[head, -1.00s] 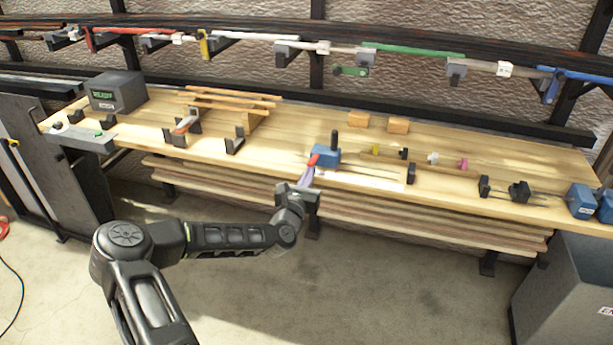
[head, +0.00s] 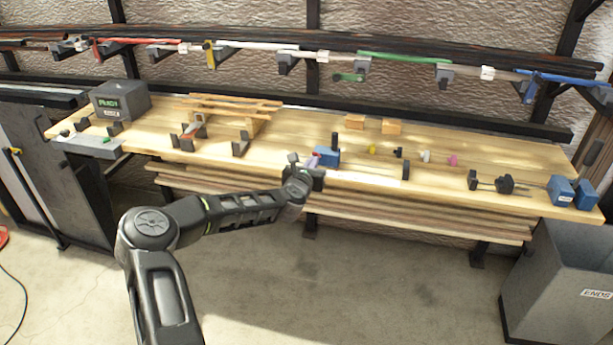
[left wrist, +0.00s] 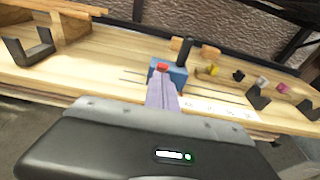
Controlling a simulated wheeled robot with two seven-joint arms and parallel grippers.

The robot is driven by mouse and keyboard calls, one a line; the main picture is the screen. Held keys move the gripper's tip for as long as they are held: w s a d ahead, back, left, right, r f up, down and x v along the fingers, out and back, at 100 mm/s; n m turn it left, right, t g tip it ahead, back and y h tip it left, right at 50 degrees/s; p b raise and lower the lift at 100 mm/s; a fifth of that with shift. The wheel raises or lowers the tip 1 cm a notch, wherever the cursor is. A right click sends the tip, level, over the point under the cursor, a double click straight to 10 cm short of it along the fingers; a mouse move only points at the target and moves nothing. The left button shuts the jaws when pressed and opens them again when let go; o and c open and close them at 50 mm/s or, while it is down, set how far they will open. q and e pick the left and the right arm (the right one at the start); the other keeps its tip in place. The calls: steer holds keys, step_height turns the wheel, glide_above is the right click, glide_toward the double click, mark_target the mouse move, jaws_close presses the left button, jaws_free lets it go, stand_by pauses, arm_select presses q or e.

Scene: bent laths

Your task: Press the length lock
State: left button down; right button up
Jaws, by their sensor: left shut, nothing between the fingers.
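A blue block (head: 328,157) with an upright black handle (head: 335,140) stands near the front edge of the bench. In the left wrist view the blue block (left wrist: 176,76) carries a small red part (left wrist: 162,67) on top, which may be the length lock. My left gripper (head: 312,161) is shut and empty, reaching in from the front. In the left wrist view its purple-grey fingers (left wrist: 161,88) point at the block, their tips just below the red part in the picture. I cannot tell whether they touch. In the head view the gripper largely hides the red part. My right gripper is out of view.
The wooden bench (head: 290,135) holds brackets (head: 240,142) and a dark box (head: 120,98) on the left. Small coloured knobs (head: 426,156) and blue clamps (head: 562,189) are on the right. A grey bin (head: 560,285) stands at the right. The floor in front is clear.

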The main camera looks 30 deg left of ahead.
mark_target(315, 154)
arm_select(q)
steer(key=shift+w+a+r+g+h+p, duration=0.1)
steer(key=shift+w+r+g+h+p, duration=0.1)
steer(key=shift+w+r+g, duration=0.3)
steer(key=shift+w+r+g+h+p, duration=0.1)
steer(key=shift+w+r+g+p, duration=0.1)
steer(key=shift+r, duration=0.45)
steer(key=shift+w+a+r+b, duration=0.35)
steer(key=shift+w+r+b, duration=0.2)
steer(key=shift+b, duration=0.15)
steer(key=shift+r+p, duration=0.1)
steer(key=shift+p, duration=0.2)
steer(key=shift+r, duration=0.65)
steer(key=shift+f, duration=0.1)
